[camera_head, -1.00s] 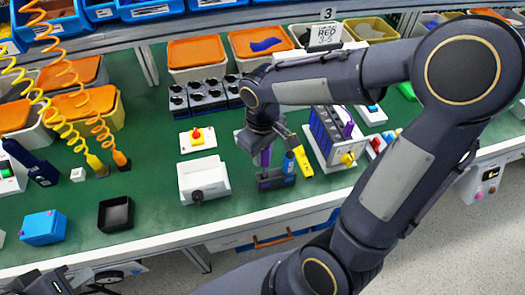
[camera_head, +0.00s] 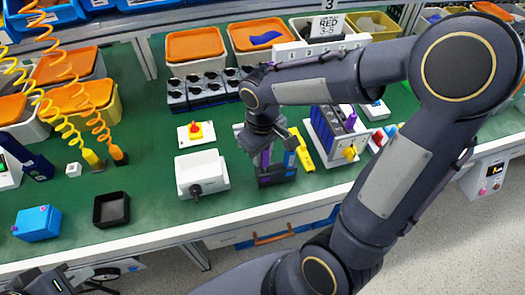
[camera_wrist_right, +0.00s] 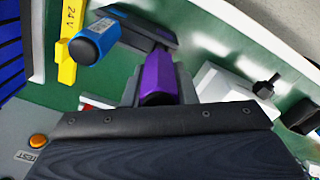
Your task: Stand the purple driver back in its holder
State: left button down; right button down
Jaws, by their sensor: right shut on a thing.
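The purple driver (camera_wrist_right: 158,80) is upright or nearly so in my right gripper (camera_head: 264,148), between its fingers in the right wrist view (camera_wrist_right: 156,92). It also shows below the gripper in the head view (camera_head: 265,160). The dark holder (camera_head: 277,177) stands on the green bench directly beneath. It shows beyond the handle in the wrist view (camera_wrist_right: 135,28). A blue driver (camera_head: 290,157) stands in the holder, beside the purple one. Whether the purple driver's tip is in its hole is hidden. Part of my left gripper (camera_head: 55,284) shows at the bottom left.
A yellow 24 V piece (camera_head: 304,150) lies just right of the holder. A rack (camera_head: 331,137) is close on the right.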

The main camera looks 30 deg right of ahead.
jog(key=shift+f+b, duration=1.25)
jog(key=shift+f, duration=0.4)
jog(key=c, duration=1.1)
grip_release()
notch_tip(320, 180, up, 8)
jog(key=shift+f+p, duration=0.1)
jog(key=shift+p, duration=0.4)
jog(key=s+r+m+t+y+p, duration=0.1)
jog(key=s+m+t+y, duration=0.1)
jog(key=s, duration=0.4)
jog(key=s+r+m+t+y+p, duration=0.1)
jog(key=s+r+m+t, duration=0.1)
jog(key=s, duration=0.4)
jog(key=shift+s+a+r+m+t+y, duration=0.2)
jog(key=shift+a+m+t+y, duration=0.2)
jog(key=shift+m+t, duration=0.3)
